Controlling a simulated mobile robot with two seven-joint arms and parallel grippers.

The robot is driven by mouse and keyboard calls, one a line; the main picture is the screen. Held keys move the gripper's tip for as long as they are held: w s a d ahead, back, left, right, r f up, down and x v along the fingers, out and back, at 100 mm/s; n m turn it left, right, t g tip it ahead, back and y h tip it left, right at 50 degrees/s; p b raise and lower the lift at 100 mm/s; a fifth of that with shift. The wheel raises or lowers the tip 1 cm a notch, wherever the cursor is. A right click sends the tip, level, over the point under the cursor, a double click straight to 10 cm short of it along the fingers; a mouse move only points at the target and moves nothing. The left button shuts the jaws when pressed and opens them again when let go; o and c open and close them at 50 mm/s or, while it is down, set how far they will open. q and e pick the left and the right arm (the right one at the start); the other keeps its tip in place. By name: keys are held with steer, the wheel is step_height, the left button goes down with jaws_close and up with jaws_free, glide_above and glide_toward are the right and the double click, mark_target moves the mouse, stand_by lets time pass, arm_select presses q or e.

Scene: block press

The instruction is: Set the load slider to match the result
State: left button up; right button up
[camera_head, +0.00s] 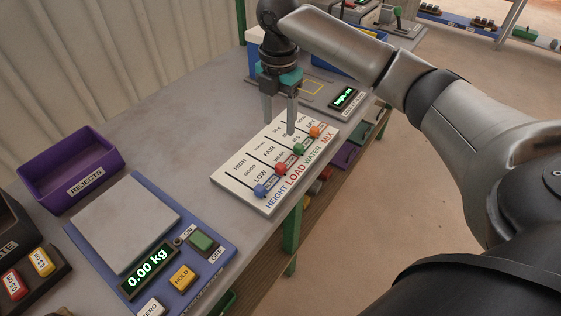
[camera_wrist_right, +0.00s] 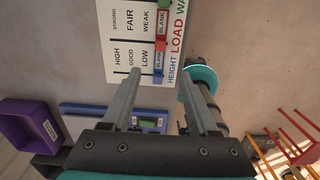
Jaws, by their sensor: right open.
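The white slider panel (camera_head: 226,178) carries blue, red, green and orange knobs. The red knob (camera_head: 281,169) is in the LOAD row, marked STRONG, FAIR and WEAK, and sits at the end by BLANK, past WEAK. It also shows in the right wrist view (camera_wrist_right: 161,45). The blue HEIGHT knob (camera_head: 261,190) is also at its row's BLANK end. My right gripper (camera_head: 279,128) is open and empty, with its fingers pointing down above the panel's far side. In the right wrist view its fingers (camera_wrist_right: 160,100) show nothing between them. My left gripper is not in view.
A blue scale (camera_head: 222,240) reading 0.00 kg stands on the grey table with an empty plate (camera_head: 127,220). A purple REJECTS bin (camera_head: 70,165) is at the left. A device with a green display (camera_head: 343,98) stands behind the panel. The table's edge runs close beside the panel.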

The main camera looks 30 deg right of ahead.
mark_target(281, 165)
steer(key=f+b, duration=0.1)
steer(key=f, duration=0.8)
steer(key=f+b, duration=0.1)
steer(key=f, duration=0.4)
steer(key=shift+d+f+b, duration=0.25)
steer(key=shift+f+b, duration=0.1)
jaws_close()
stand_by(0.9)
